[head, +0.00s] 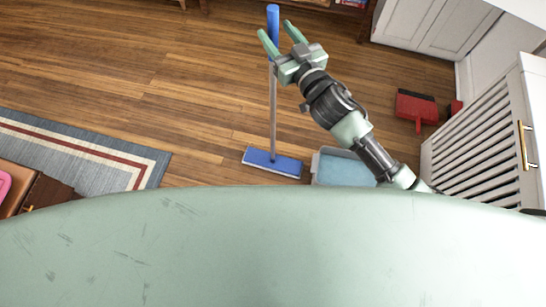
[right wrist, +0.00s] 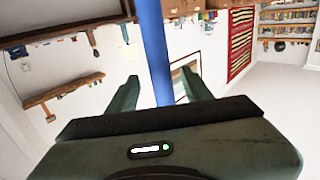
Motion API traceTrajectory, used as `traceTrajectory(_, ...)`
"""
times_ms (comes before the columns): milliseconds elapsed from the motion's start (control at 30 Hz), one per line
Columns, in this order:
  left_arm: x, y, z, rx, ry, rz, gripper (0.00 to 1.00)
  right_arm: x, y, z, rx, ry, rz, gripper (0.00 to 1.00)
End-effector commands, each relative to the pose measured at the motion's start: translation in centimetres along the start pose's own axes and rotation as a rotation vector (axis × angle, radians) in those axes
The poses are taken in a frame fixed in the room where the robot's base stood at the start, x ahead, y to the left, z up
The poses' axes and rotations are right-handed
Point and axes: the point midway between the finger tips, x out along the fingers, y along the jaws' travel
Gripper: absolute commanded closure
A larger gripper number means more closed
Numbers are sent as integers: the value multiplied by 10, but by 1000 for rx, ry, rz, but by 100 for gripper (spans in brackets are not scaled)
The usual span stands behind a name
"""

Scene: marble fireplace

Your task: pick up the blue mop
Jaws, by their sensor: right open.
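The blue mop has a blue handle grip (head: 273,20), a grey pole and a flat blue head (head: 272,162) on the wooden floor. It stands nearly upright in the head view. My right gripper (head: 277,34) is open, with its green fingers near the lower end of the blue grip. In the right wrist view the blue handle (right wrist: 153,50) runs down between the two open fingers (right wrist: 157,88). I cannot tell whether either finger touches it. My left gripper is not in view.
A bucket of bluish water (head: 345,170) stands right of the mop head. A red dustpan (head: 416,108) lies farther right, near a white slatted cabinet (head: 485,135). A striped rug (head: 90,150) lies at left. Open wooden floor (head: 150,80) spreads left of the mop.

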Motion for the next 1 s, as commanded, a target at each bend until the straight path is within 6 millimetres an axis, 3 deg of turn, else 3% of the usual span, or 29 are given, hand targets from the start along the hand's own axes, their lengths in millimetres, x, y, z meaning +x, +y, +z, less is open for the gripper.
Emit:
traceTrajectory(300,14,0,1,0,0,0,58,45,-2,-3,-2,1,1,50)
traceTrajectory(633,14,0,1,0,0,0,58,51,-2,-4,0,-2,2,50)
traceTrajectory(800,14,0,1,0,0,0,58,51,-2,-4,0,-2,2,97)
traceTrajectory(1000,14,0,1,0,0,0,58,51,-2,-4,0,-2,2,100)
